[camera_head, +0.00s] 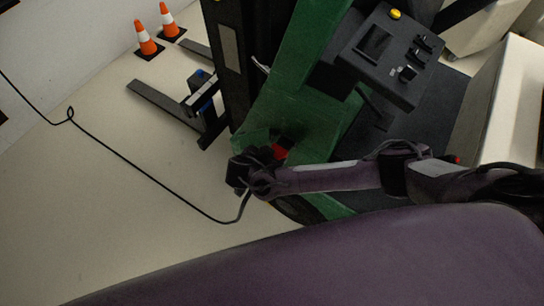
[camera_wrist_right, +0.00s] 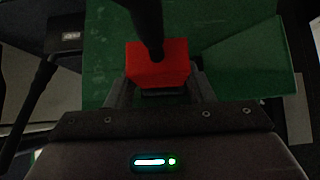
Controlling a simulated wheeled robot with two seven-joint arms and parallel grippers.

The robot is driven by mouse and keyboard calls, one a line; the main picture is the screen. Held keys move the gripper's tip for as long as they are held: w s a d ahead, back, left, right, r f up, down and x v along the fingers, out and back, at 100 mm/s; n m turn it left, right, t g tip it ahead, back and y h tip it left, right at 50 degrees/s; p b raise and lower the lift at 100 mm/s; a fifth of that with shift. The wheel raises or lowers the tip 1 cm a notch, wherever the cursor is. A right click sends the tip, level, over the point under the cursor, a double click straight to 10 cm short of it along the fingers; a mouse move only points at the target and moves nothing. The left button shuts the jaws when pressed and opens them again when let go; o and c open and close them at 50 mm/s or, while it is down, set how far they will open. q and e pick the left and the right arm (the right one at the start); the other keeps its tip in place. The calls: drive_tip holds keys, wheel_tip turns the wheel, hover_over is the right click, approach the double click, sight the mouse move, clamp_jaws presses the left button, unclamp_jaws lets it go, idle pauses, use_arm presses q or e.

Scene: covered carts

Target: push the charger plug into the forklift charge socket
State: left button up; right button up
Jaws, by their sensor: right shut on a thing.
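The red charger plug (camera_wrist_right: 157,66) is between the fingers of my right gripper (camera_wrist_right: 155,92), which is shut on it. A thick black cable (camera_wrist_right: 148,22) runs from the plug. In the head view my right gripper (camera_head: 268,158) is at the side of the green forklift (camera_head: 300,103), and red (camera_head: 280,152) shows at its tip. A dark part lies beside the red there; I cannot tell whether it is the charge socket. The socket's opening and any contact with the plug are hidden. My left gripper is not in view.
The black cable loops over the pale floor (camera_head: 110,190) from the left wall. Two orange cones (camera_head: 146,37) stand by the wall at the upper left, near the dark forks (camera_head: 165,104). The forklift's control console (camera_head: 385,50) is at upper right, with pale boxy shapes (camera_head: 500,100) beyond.

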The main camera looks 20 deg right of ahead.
sight(280, 148)
drive_tip(key=shift+w+d, duration=0.55)
drive_tip(key=shift+d, duration=0.2)
drive_tip(key=shift+w+d, duration=0.55)
drive_tip(key=shift+d, duration=0.15)
drive_tip(key=o, duration=1.2)
drive_tip(key=b+v, duration=0.1)
drive_tip(key=v, duration=0.6)
drive_tip(key=shift+s+a+r, duration=0.15)
drive_tip(key=shift+a+r, duration=0.1)
drive_tip(key=shift+r, duration=0.05)
